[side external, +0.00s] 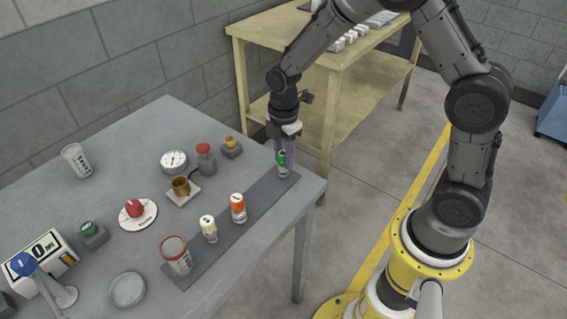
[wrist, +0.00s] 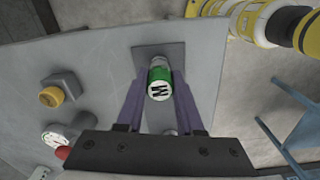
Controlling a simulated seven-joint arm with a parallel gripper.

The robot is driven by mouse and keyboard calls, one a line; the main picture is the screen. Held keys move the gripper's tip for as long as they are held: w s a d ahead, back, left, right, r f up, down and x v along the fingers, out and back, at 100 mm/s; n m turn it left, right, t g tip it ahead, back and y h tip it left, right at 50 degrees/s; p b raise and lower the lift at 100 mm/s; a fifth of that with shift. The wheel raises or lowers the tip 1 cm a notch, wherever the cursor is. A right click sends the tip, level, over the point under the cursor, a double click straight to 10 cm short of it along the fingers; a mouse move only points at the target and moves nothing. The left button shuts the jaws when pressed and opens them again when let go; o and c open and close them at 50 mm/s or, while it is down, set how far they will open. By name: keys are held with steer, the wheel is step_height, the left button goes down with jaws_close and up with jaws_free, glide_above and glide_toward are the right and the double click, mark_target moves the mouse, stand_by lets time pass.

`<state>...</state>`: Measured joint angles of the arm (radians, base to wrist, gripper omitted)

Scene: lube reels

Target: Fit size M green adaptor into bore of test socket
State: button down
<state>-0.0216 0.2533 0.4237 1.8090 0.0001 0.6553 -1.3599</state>
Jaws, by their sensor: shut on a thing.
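The green adaptor (side external: 282,158) is at the far right end of the dark mat, with a clear or silvery lower part. In the wrist view, the green adaptor (wrist: 160,76) shows a white top marked M. My gripper (side external: 284,152) comes down over it from above, its purple fingers on either side, shut on it. In the wrist view my gripper (wrist: 158,90) has the adaptor between its fingertips. Whether its base touches the mat is unclear. A brass-coloured open cup (side external: 181,186) on a pale square plate may be the test socket; its bore is not clearly visible.

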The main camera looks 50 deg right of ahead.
steer(key=shift+r, duration=0.15)
steer(key=shift+r, duration=0.2)
steer(key=r, duration=0.3)
steer(key=shift+s+r, duration=0.1)
steer(key=shift+s, duration=0.1)
steer(key=s+r, duration=0.9)
steer(key=s, duration=0.4)
steer(key=shift+s+d, duration=0.15)
steer(key=shift+s, duration=0.15)
steer(key=shift+r, duration=0.1)
